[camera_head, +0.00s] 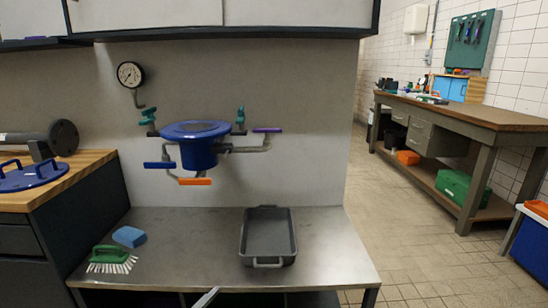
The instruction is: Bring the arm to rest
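Neither of my grippers can be made out in the head view. A thin pale grey tip (206,299) pokes up at the bottom edge, in front of the steel bench; I cannot tell what it belongs to. A blue round vessel (198,145) with a wide flange is mounted on the wall panel. Pipes around it carry a blue handle (159,165), an orange handle (195,181), a purple handle (267,130) and green valve parts (148,116).
The steel bench (190,225) holds an empty grey tray (268,265), a blue sponge (129,237) and a green brush (110,260). A wooden counter (75,175) stands left and a workbench (500,122) right. Overhead cabinets (290,12) hang above. Tiled floor (415,235) is free at right.

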